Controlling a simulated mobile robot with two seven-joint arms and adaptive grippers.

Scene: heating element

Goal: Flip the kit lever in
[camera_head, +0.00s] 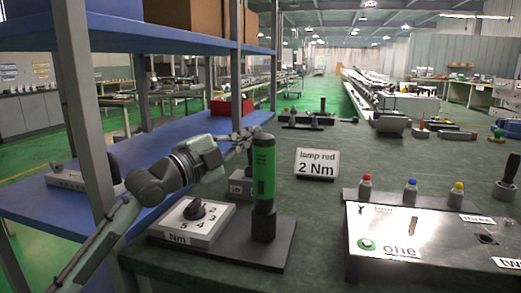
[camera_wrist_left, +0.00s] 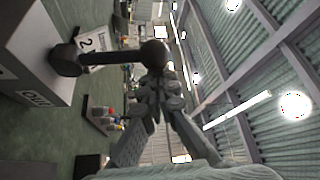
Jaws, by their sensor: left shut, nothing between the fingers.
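The kit lever is a dark rod with a round black ball knob (camera_wrist_left: 153,53) and a round hub (camera_wrist_left: 66,60) on a pale box (camera_wrist_left: 38,45) whose face reads OUT. In the head view, part of this small box (camera_head: 238,187) shows behind the green tool, which hides most of the lever. My left gripper (camera_head: 245,137) reaches in above the box, and its fingers also show in the left wrist view (camera_wrist_left: 157,88). They are shut with nothing between them, close to the ball knob. I cannot tell whether they touch it. My right gripper is out of view.
A green and black tool (camera_head: 263,175) stands upright on a dark base, close to my left gripper. Beside it is a dial box (camera_head: 195,221). A lamp red 2 Nm sign (camera_head: 317,164) and a metal panel box (camera_head: 420,245) stand to the right. A blue shelf rises at left.

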